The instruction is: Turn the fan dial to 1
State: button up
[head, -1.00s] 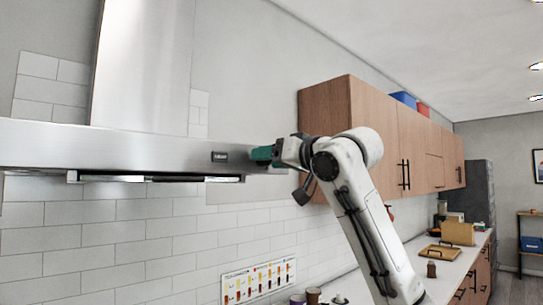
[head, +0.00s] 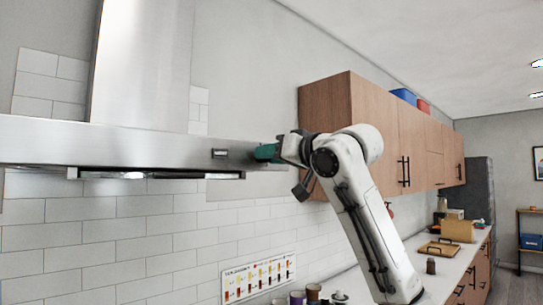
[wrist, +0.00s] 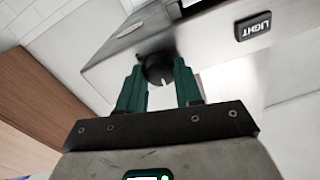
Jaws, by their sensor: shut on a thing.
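The fan dial (wrist: 158,70) is a round black knob with a short white mark, on the front face of the steel range hood (head: 60,140). In the wrist view it sits between the two green fingers of my gripper (wrist: 159,64), one on each side. My gripper is shut on the dial. In the head view my gripper (head: 266,151) is at the right end of the hood's front face and hides the dial. No number markings around the dial can be read.
A black button marked LIGHT (wrist: 254,24) is on the hood beside the dial. Wooden wall cabinets (head: 345,120) hang right of the hood, close behind my arm. The counter below holds jars and a cutting board (head: 440,249).

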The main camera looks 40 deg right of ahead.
jog(key=shift+m, duration=0.3)
jog(key=shift+f+m+p, duration=0.1)
jog(key=shift+m+p, duration=1.35)
jog(key=shift+m, duration=2.65)
jog(key=o, duration=1)
jog(key=shift+o, duration=0.2)
jog(key=shift+s, duration=0.15)
jog(key=s+b, duration=0.3)
jog(key=s, duration=0.7)
jog(key=shift+s+d+f+b, duration=0.15)
jog(key=shift+s+d+b, duration=0.1)
jog(key=shift+b, duration=0.15)
